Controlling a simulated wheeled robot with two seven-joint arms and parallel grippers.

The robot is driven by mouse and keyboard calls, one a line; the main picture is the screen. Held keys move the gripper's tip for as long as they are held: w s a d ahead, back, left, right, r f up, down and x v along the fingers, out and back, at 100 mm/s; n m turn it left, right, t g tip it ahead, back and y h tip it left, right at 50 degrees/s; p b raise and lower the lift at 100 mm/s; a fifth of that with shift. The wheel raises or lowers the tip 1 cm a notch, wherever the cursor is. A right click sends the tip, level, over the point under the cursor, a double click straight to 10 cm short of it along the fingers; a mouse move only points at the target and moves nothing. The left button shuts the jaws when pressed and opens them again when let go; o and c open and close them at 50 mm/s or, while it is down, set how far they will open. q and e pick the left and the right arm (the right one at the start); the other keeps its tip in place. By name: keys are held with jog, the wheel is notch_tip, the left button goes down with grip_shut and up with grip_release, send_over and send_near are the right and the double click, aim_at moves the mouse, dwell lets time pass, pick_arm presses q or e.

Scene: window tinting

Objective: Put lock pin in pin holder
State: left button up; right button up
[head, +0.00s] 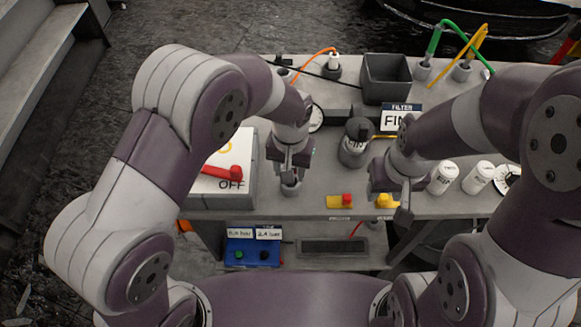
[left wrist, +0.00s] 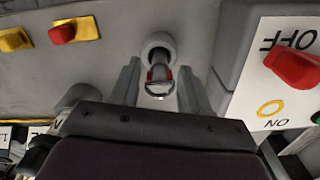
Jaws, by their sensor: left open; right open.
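My left gripper (head: 291,168) points down over a small grey round holder (head: 291,187) near the front edge of the bench. In the left wrist view the holder (left wrist: 158,41) shows as a pale ring. A dark pin with a red part and a metal ring (left wrist: 159,75), which looks like the lock pin, stands at the holder. The open fingers of my left gripper (left wrist: 160,88) are on either side of it. How deep the pin sits is hidden. My right gripper (head: 391,196) is open at the front edge, close to a yellow block.
A white switch box with a red handle (head: 222,172) stands just left of my left gripper. A yellow plate with a red knob (head: 341,201) lies to the right. Filter canisters (head: 443,178) and a dark bin (head: 386,78) stand farther off. A blue box (head: 253,248) is on the lower shelf.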

pick_arm(q)
notch_tip(320, 180, up, 12)
jog(key=s+a+f+n, duration=0.1)
jog(key=s+a+f, duration=0.1)
jog(key=s+a, duration=0.3)
jog(key=s+a+f+n+t, duration=0.1)
jog(key=s+a, duration=0.3)
jog(key=a, duration=0.9)
jog(key=shift+s+f+n, duration=0.35)
jog(key=shift+f+n, duration=0.05)
jog(key=shift+f, duration=0.1)
jog(key=shift+s+a, duration=0.1)
jog(key=shift+a, duration=0.05)
jog(key=shift+c, duration=0.3)
